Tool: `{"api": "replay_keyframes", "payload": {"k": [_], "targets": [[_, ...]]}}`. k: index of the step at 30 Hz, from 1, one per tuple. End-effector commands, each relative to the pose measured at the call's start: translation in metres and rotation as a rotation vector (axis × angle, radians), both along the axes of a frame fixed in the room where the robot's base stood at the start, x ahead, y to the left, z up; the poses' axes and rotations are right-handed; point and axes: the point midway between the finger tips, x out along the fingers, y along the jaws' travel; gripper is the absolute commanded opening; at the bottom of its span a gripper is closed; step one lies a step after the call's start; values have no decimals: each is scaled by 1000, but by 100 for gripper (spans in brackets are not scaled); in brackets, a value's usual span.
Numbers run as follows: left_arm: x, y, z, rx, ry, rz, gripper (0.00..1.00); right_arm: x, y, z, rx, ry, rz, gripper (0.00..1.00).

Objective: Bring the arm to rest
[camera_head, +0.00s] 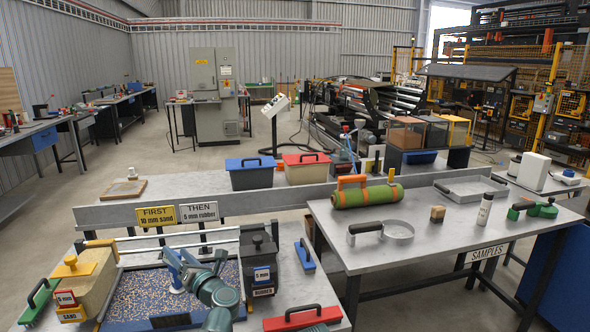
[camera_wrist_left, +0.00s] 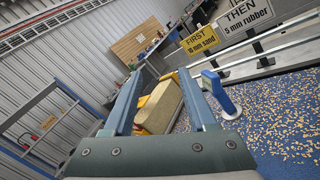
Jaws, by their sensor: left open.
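My left gripper (camera_head: 178,262) is over the tray of speckled infill (camera_head: 138,297) at the front left. Its two blue fingers, which also show in the left wrist view (camera_wrist_left: 160,76), stand apart with nothing held between them. Beyond the fingers in the wrist view is the yellow-topped sand container (camera_wrist_left: 160,108), which in the head view is the tan box (camera_head: 88,284) left of the arm. A blue upright piece (camera_wrist_left: 216,86) stands just right of the right finger in the wrist view.
A dark rubber container (camera_head: 259,262) stands right of the arm, with a red-topped item (camera_head: 302,318) in front. A low grey barrier (camera_head: 120,215) bears the signs behind the tray.

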Motion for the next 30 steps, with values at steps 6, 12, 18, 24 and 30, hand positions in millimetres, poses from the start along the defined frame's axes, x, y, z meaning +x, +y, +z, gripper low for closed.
{"api": "replay_keyframes", "payload": {"k": [6, 12, 18, 24, 30], "targets": [[24, -36, 12, 202, 96, -194, 57, 0, 0, 0, 0, 0, 0, 50], [45, -96, 10, 517, 260, -458, 57, 0, 0, 0, 0, 0, 0, 50], [41, -177, -41, 996, 543, -828, 57, 0, 0, 0, 0, 0, 0, 50], [-7, -215, -128, 1443, 870, -1207, 57, 0, 0, 0, 0, 0, 0, 50], [-82, -200, -200, 1751, 1190, -1579, 57, 0, 0, 0, 0, 0, 0, 50]]}}
